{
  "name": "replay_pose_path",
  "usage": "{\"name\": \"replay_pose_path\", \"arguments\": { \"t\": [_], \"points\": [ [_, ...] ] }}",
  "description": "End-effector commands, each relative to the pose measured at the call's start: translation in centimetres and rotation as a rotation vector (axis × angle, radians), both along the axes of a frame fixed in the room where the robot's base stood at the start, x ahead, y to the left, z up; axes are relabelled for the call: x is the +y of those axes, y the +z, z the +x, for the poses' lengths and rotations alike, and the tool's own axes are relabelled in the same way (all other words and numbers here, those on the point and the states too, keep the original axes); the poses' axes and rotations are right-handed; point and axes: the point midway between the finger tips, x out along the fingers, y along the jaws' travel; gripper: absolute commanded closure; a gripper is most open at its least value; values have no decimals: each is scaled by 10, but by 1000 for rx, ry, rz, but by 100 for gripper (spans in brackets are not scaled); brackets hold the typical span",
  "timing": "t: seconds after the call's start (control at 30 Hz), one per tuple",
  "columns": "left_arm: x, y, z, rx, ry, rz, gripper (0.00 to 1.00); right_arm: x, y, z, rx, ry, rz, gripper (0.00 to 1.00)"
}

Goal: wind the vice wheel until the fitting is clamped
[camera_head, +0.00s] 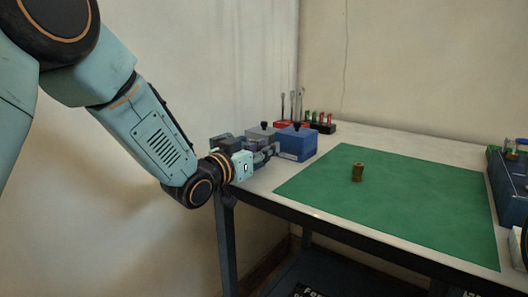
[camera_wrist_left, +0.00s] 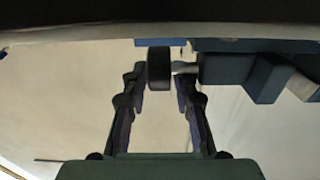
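My left gripper (camera_head: 266,154) is at the left end of the table. In the left wrist view, its two fingers (camera_wrist_left: 160,82) are spread, with a dark wheel (camera_wrist_left: 159,69) between the tips. The left fingertip is very close to the wheel; a small gap shows on the right. I cannot tell whether either touches. A pale shaft (camera_wrist_left: 185,67) runs from the wheel towards blue blocky parts (camera_wrist_left: 225,68). In the head view the gripper and wrist hide most of the vice. My right gripper is out of view.
A blue box with a black knob (camera_head: 297,146) and a grey one (camera_head: 262,134) stand close behind the gripper. Red and black tool racks (camera_head: 322,127) are at the back. A dark blue case (camera_head: 508,185) is at the right.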

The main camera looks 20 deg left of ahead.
Motion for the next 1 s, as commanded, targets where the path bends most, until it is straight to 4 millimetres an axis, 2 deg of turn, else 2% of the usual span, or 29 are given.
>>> {"name": "replay_pose_path", "arguments": {
  "t": [0.3, 0.63, 1.0],
  "points": [
    [-1, 1, 2, 0, 0, -1, 73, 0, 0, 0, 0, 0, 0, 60],
    [-1, 0, 2, 0, 0, -1, 100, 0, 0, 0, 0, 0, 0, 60],
    [-1, 1, 2, 8, 0, 3, 100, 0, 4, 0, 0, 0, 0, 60]
  ]
}}
